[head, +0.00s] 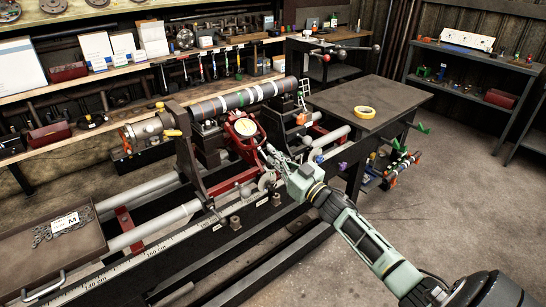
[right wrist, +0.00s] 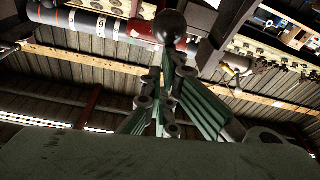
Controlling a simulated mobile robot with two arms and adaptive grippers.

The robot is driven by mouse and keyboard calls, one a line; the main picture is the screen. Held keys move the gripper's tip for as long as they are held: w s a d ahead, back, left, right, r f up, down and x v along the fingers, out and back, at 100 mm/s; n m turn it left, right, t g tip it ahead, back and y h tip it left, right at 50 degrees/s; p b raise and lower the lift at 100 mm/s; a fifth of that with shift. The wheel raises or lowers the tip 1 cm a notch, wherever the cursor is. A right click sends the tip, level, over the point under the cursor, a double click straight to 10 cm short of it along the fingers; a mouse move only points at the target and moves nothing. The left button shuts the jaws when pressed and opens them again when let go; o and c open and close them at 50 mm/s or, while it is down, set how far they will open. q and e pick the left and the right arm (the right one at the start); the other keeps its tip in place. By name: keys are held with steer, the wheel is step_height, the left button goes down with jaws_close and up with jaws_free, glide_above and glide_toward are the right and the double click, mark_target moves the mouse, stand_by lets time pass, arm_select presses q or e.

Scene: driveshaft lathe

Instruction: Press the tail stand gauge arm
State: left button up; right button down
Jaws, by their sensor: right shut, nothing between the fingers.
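The tail stand gauge shows in the head view as a round pale dial (head: 245,127) on a red frame, below the driveshaft (head: 240,99). My right gripper (head: 270,150) is just right of and below the dial, its fingers pointing up and left toward the gauge frame. In the right wrist view the fingers (right wrist: 169,60) are together and hold nothing. A black ball knob (right wrist: 171,26) shows right beyond the fingertips; it looks like the end of the gauge arm. I cannot tell whether the fingertips touch it. My left gripper is not in view.
The lathe bed with its measuring scale (head: 155,252) runs along the left front. The floor at right is open.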

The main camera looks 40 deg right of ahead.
arm_select(q)
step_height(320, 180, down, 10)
steer(key=b, duration=0.9)
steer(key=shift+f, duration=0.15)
arm_select(e)
step_height(320, 180, down, 9)
steer(key=s+t, duration=0.1)
steer(key=s, duration=0.1)
steer(key=shift+s+f+t, duration=0.15)
steer(key=shift+s+t, duration=0.05)
steer(key=shift+t, duration=0.1)
step_height(320, 180, up, 5)
steer(key=p, duration=0.4)
arm_select(q)
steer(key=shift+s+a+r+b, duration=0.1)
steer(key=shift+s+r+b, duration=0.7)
steer(key=shift+b, duration=0.3)
arm_select(e)
steer(key=a+v, duration=0.1)
steer(key=v, duration=0.9)
steer(key=shift+d, duration=0.2)
steer(key=shift+f, duration=0.1)
